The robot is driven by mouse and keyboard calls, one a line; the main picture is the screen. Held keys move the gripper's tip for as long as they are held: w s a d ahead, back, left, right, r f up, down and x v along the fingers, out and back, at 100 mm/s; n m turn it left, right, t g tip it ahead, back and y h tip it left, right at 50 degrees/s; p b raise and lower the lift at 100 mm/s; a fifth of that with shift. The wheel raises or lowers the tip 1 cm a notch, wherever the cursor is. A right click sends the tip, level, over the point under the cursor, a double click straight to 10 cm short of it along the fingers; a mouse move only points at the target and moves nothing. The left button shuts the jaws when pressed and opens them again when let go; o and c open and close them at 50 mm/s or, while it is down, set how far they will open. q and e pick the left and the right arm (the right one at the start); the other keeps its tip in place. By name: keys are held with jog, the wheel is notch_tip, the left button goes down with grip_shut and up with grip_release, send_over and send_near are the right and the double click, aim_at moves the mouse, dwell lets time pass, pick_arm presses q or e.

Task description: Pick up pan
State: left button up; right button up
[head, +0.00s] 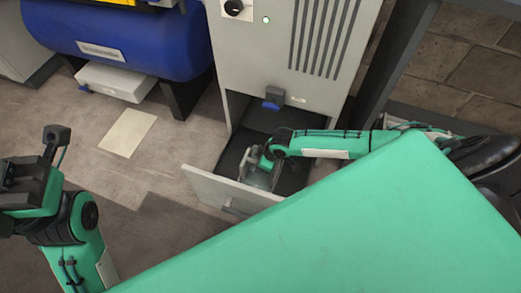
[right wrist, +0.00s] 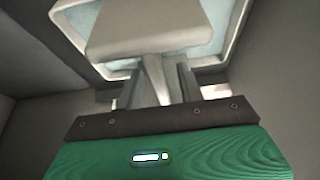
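A grey pan-like thing (head: 257,177) sits in the open drawer at the bottom of the grey cabinet, partly covered by my right arm. In the right wrist view it shows as a pale grey flat part (right wrist: 155,35) with a narrow stem (right wrist: 155,80) pointing at the gripper. My right gripper (right wrist: 160,88) reaches down into the drawer, with one dark finger on each side of the stem. I cannot tell whether the fingers press on it. The end of my left arm (head: 30,188) is at the left edge, far from the pan; its fingertips cannot be made out.
The open drawer's front panel (head: 225,190) stands on the near side of the pan. The grey cabinet (head: 275,50) rises behind. A large green surface (head: 330,220) fills the lower right.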

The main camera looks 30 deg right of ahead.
jog(key=shift+f, duration=0.25)
dwell(0.4)
grip_shut()
jog(key=shift+w+r, duration=0.1)
